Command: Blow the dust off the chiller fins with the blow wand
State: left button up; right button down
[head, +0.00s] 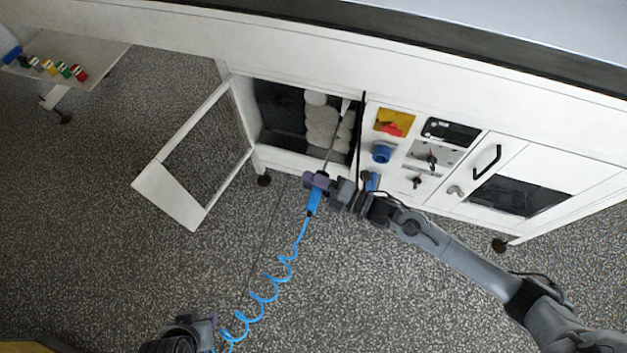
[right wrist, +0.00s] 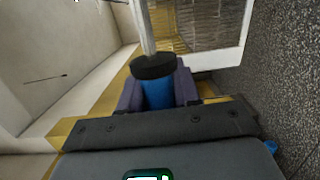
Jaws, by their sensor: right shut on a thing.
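My right gripper (head: 318,181) is shut on the blow wand, whose blue handle (head: 314,200) hangs below the fingers. The wand's thin tube (head: 330,150) points up into the open compartment in the white machine. Pale, lumpy dust (head: 320,122) covers much of the chiller fins, with dark parts (head: 280,105) beside it. In the right wrist view, the blue handle (right wrist: 157,93) sits between purple fingers (right wrist: 158,92), below a black collar. The finned face (right wrist: 205,22) shows past the tube. My left gripper (head: 200,328) is partly in view at the bottom edge; its jaw state is unclear.
A coiled blue hose (head: 265,290) runs from the handle down to the bottom edge, near my left gripper. The white framed door (head: 195,150) stands open at left. A control panel (head: 425,155) with knobs adjoins the compartment. The speckled floor (head: 400,300) is clear.

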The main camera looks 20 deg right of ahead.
jog(key=shift+w+a, duration=0.1)
jog(key=shift+a, duration=0.05)
jog(key=s+a+b+x, duration=0.1)
jog(key=b+x, duration=0.1)
jog(key=x, duration=0.8)
jog(key=shift+b, duration=0.4)
dwell(1.0)
dwell(0.5)
jog(key=shift+s, duration=0.1)
